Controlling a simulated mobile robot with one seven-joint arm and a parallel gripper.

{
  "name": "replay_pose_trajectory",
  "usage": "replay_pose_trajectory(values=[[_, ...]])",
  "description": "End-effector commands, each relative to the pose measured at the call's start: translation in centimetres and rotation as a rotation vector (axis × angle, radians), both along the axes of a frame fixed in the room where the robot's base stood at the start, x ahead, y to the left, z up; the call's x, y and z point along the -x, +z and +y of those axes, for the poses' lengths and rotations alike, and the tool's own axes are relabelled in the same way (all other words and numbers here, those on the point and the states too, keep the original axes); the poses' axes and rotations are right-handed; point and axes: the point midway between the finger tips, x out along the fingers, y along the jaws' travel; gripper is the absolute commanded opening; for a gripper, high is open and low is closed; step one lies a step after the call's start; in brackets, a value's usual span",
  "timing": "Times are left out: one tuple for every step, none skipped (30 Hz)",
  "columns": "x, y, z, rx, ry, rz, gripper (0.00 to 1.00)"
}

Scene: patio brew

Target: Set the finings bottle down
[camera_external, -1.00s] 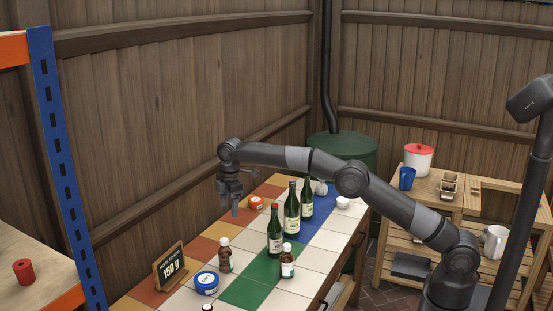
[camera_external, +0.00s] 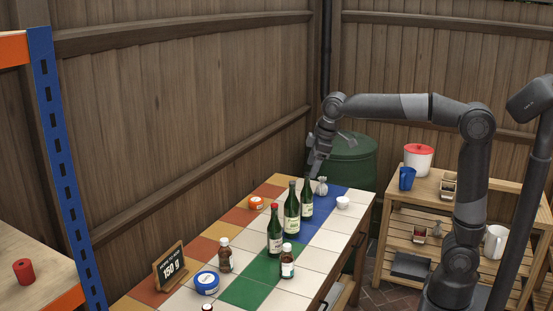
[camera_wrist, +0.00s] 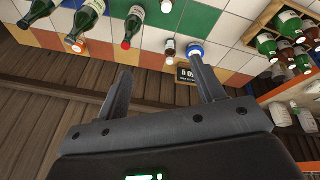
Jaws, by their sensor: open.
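Two small brown bottles stand upright on the tiled table: one with a pale cap (camera_external: 225,255) at the left, and one with a white label (camera_external: 287,262) in front of the green bottles. I cannot read which is the finings bottle. Both also show at the top of the wrist view, as a brown bottle (camera_wrist: 170,48) and a white-capped bottle (camera_wrist: 166,6). My gripper (camera_external: 313,172) is above the table's far end, behind the tall green bottles. In the wrist view, my gripper (camera_wrist: 161,66) has its fingers wide apart with nothing between them.
Green bottles (camera_external: 292,212) stand mid-table, one with a red cap (camera_external: 274,232). A blue-lidded tub (camera_external: 206,283), a sign (camera_external: 171,267), an orange tub (camera_external: 256,203) and a white bowl (camera_external: 343,202) are around them.

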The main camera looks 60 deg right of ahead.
Motion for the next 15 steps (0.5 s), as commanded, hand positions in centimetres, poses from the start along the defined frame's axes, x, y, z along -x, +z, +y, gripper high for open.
replay_pose_trajectory(values=[[2.1, 0.1, -0.4, -0.01, -0.03, -0.015, 0.63], [3.2, 0.0, -0.7, -0.016, -0.047, -0.022, 0.63], [4.7, -0.1, -1.0, -0.025, -0.073, -0.032, 0.63], [5.8, -0.3, -1.2, -0.031, -0.09, -0.04, 0.63], [6.9, -0.5, -1.4, -0.038, -0.109, -0.046, 0.63], [8.3, -0.8, -1.6, -0.048, -0.133, -0.057, 0.63], [9.4, -1.1, -1.8, -0.054, -0.151, -0.064, 0.63], [10.5, -1.4, -2.0, -0.063, -0.17, -0.071, 0.63], [11.9, -1.9, -2.3, -0.073, -0.194, -0.08, 0.63], [13.0, -2.3, -2.4, -0.082, -0.213, -0.087, 0.63], [14.0, -2.7, -2.6, -0.09, -0.23, -0.095, 0.63], [15.4, -3.4, -2.8, -0.102, -0.255, -0.104, 0.63], [16.5, -3.9, -2.9, -0.11, -0.273, -0.111, 0.63], [17.5, -4.4, -3.1, -0.119, -0.291, -0.118, 0.63], [18.8, -5.2, -3.3, -0.131, -0.314, -0.127, 0.63]])
